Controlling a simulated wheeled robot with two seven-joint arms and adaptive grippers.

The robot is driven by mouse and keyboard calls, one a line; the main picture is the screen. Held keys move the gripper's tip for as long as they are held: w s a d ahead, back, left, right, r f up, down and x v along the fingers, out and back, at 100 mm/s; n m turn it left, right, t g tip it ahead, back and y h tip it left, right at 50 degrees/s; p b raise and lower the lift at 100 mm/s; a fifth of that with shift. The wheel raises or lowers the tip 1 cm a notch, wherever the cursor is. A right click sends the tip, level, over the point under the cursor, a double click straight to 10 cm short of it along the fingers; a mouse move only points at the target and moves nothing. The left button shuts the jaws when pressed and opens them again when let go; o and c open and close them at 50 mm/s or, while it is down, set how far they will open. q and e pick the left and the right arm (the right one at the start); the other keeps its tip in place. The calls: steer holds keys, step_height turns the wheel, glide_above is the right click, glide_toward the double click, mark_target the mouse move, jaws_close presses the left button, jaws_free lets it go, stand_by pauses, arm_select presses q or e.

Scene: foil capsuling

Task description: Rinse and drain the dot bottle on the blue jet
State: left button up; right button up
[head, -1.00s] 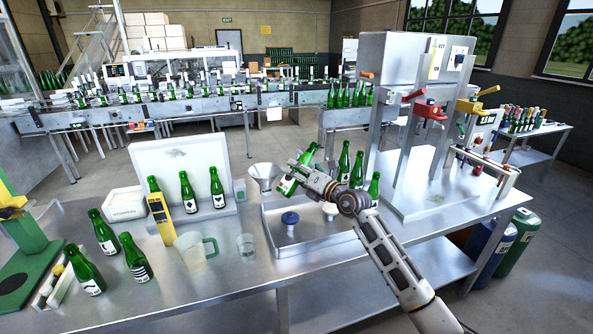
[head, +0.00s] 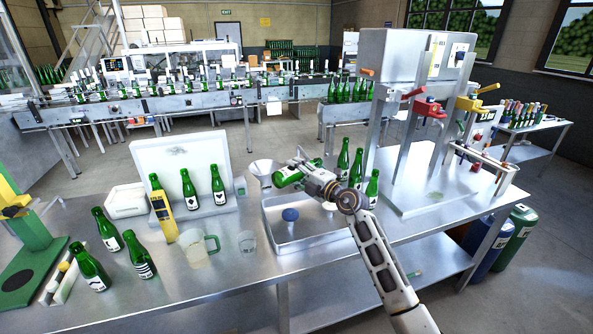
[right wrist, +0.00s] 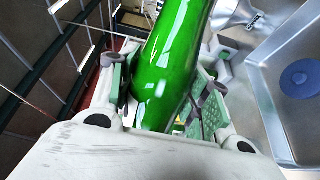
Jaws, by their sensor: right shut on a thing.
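My right gripper (head: 306,175) is shut on a green bottle (head: 288,179), held tilted over the sink tray (head: 300,241). Its white label faces partly away, and I cannot read its mark. In the right wrist view the bottle (right wrist: 174,62) lies between the finger pads; its ends are not clearly seen. The blue jet (head: 290,215) stands in the tray below and in front of the bottle, apart from it. It also shows in the right wrist view (right wrist: 300,78). A pale jet beside it is mostly hidden by my gripper. My left gripper is not in view.
Several green bottles (head: 357,166) stand just right of my gripper.

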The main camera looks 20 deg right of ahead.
steer(key=shift+r+m+p, duration=0.3)
steer(key=shift+m+p, duration=0.1)
steer(key=shift+p, duration=0.3)
steer(key=m, duration=0.3)
steer(key=shift+f, duration=0.1)
steer(key=m, duration=0.5)
steer(key=shift+m, duration=0.3)
steer(key=m, duration=0.4)
steer(key=shift+m, duration=2)
